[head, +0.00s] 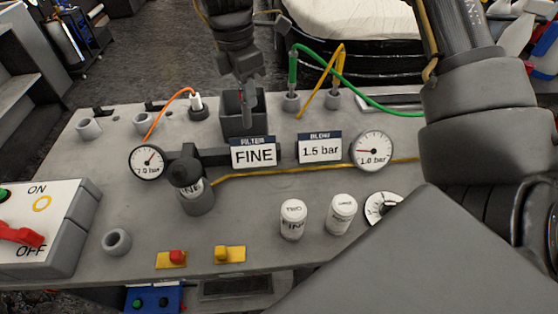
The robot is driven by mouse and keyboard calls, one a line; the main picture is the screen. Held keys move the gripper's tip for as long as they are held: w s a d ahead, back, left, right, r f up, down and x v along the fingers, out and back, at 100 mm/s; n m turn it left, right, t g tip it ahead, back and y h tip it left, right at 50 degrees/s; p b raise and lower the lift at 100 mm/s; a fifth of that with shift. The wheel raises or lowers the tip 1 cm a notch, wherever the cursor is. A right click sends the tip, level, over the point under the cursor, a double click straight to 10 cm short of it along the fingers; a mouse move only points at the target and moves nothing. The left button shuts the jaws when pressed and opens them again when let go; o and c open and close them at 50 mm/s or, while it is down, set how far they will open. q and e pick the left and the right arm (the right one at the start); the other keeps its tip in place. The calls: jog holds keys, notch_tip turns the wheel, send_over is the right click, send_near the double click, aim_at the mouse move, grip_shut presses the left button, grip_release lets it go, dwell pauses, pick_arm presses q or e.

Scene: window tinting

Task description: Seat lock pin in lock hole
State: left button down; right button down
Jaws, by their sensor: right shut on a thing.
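My right gripper (243,82) points down at the back of the grey bench, at the dark upright box behind the FINE sign. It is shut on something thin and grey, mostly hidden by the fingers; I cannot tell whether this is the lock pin. A red-topped pin (177,256) stands on a yellow plate at the front of the bench. A similar yellow plate (230,254) with a small yellow block is to its right. No lock hole can be made out for certain. My left gripper is not in view.
The dark box (232,124) stands among hoses, an orange-cabled plug (197,106) and gauges (146,161). A black-knobbed part (186,171) and white-capped jars (293,220) stand in front. A switch box with a red lever (20,233) is at left. My arm covers the right side.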

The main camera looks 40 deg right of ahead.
jog(key=shift+s+d+f+n+b, duration=0.15)
jog(key=shift+f+n+b, duration=0.15)
jog(key=shift+n, duration=0.6)
jog(key=shift+r+n+b, duration=0.1)
jog(key=shift+n+b, duration=0.2)
jog(key=shift+n, duration=0.2)
jog(key=shift+w+n, duration=0.25)
jog(key=shift+n, duration=0.45)
jog(key=shift+d, duration=0.1)
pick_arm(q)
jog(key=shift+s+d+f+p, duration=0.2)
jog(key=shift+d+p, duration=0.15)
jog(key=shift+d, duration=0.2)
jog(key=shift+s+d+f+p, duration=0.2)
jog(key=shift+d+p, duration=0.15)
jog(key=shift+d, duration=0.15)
pick_arm(e)
jog(key=s+d+f, duration=0.1)
jog(key=d+f, duration=0.8)
jog(key=d, duration=0.4)
jog(key=shift+s+d, duration=0.15)
jog(key=shift+s, duration=0.05)
